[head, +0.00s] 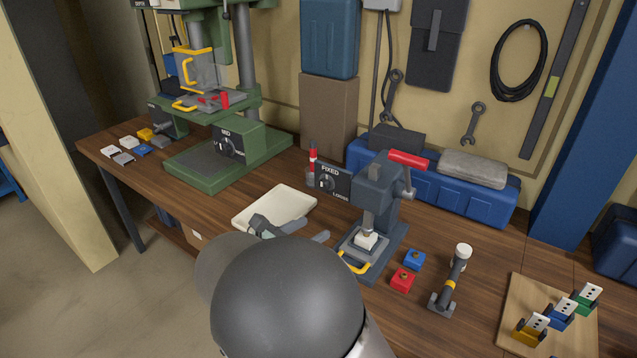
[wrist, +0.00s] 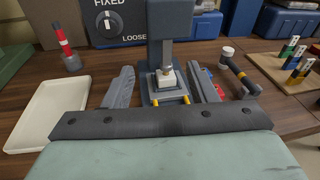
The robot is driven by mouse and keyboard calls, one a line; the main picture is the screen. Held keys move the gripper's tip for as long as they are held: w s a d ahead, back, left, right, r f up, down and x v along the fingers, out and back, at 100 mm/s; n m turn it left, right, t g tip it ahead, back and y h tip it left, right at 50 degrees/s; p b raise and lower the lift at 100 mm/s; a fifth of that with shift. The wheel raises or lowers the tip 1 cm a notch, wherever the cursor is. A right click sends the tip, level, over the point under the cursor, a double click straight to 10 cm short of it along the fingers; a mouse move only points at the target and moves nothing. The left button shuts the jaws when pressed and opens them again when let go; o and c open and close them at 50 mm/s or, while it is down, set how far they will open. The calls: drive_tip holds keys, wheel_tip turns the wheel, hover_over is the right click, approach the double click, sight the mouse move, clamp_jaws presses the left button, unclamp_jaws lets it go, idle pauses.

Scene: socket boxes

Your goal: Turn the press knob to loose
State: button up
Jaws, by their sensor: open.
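The grey-blue press (head: 377,195) with a red handle stands on the bench, and it also shows in the wrist view (wrist: 170,22). Its dark knob (wrist: 108,22) sits on a panel left of the press column, with FIXED above and LOOSE at the lower right. The knob's white mark looks turned up towards FIXED. The knob is small in the head view (head: 327,183). My gripper (wrist: 162,85) is open and empty, low in front of the press. The knob lies beyond and above its fingers. In the head view my arm partly hides the gripper (head: 291,229).
A white block (head: 366,239) sits under the press ram. A cream tray (head: 275,207) lies left of the press, with a red-topped post (head: 312,158) behind.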

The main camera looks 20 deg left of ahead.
drive_tip(key=s+a+n+t+y, duration=0.2)
drive_tip(key=a+n, duration=0.1)
drive_tip(key=a, duration=0.4)
drive_tip(key=p, duration=0.4)
approach(322, 187)
drive_tip(key=shift+t, duration=0.3)
drive_tip(key=x, duration=0.9)
drive_tip(key=shift+f, duration=0.35)
drive_tip(key=c, duration=1)
